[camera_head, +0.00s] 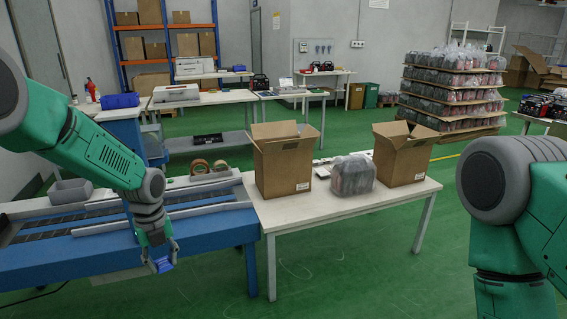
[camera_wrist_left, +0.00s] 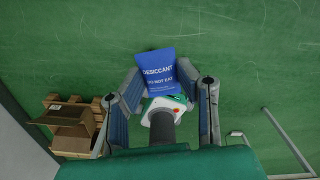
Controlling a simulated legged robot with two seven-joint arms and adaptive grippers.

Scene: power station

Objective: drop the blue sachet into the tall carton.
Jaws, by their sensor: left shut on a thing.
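My left gripper (camera_head: 160,259) hangs in front of the blue conveyor, left of the white table, pointing down. It is shut on the blue sachet (camera_head: 164,265), which shows only as a small blue patch at the fingertips. In the left wrist view the sachet (camera_wrist_left: 158,70), lettered "DESICCANT DO NOT EAT", sticks out between the fingers of the gripper (camera_wrist_left: 160,88) over the green floor. The tall carton (camera_head: 285,168) stands upright with open flaps on the white table's left part, to the right of the gripper. My right gripper is out of view.
A second open carton (camera_head: 403,158) stands on the table's right part. A dark bagged item (camera_head: 352,175) sits between the cartons. The white table (camera_head: 330,207) has bare room in front. Tape rolls (camera_head: 200,168) and a grey bin (camera_head: 70,191) are on the conveyor (camera_head: 215,226).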

